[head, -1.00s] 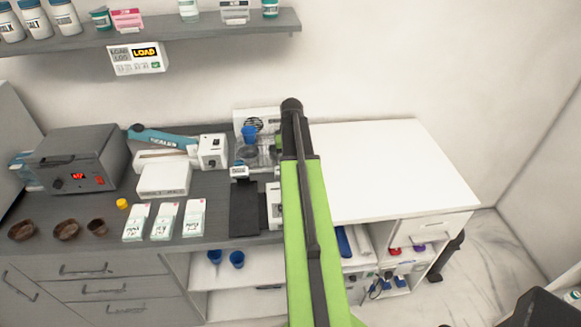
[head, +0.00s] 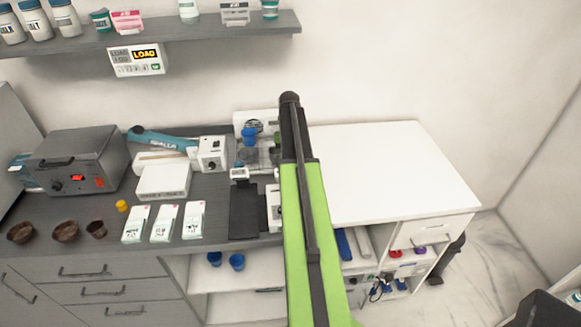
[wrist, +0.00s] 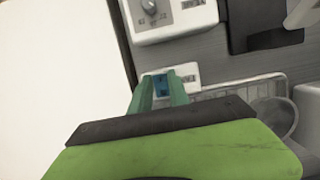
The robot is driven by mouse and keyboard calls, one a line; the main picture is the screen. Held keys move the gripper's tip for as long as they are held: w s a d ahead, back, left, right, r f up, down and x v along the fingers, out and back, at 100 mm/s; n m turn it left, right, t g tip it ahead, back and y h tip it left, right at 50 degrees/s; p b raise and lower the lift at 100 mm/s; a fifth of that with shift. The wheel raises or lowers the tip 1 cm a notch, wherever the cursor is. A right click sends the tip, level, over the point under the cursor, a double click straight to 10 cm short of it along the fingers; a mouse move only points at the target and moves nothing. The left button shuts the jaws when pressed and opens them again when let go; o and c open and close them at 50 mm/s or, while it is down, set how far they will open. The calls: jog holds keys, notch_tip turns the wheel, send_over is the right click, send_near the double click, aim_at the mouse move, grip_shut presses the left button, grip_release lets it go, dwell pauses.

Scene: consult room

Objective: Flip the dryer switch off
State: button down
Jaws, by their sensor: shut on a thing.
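In the wrist view, a small white box (wrist: 191,76) with a dark printed label sits on the grey counter, close to the edge of a white surface. A blue switch (wrist: 160,85) is on this box. My gripper (wrist: 161,82) has its two green fingers on either side of the blue switch, shut on it. In the head view my green arm hides the switch and most of the gripper. A white unit with a round dark grille (head: 254,126), perhaps the dryer, stands against the wall just left of my arm.
A white box with a grey knob (wrist: 150,6) lies just beyond the switch box. A clear tray (wrist: 255,92) is to its right. A blue cup (head: 249,136) stands by the grille. The white tabletop (head: 390,170) to the right is clear.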

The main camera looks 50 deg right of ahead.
jog(key=c, duration=1.2)
grip_release()
jog(key=shift+c, duration=0.2)
jog(key=p+v, duration=1.6)
jog(key=v, duration=0.1)
jog(key=shift+r+p, duration=0.2)
jog(key=shift+p, duration=0.2)
jog(key=shift+w, duration=0.15)
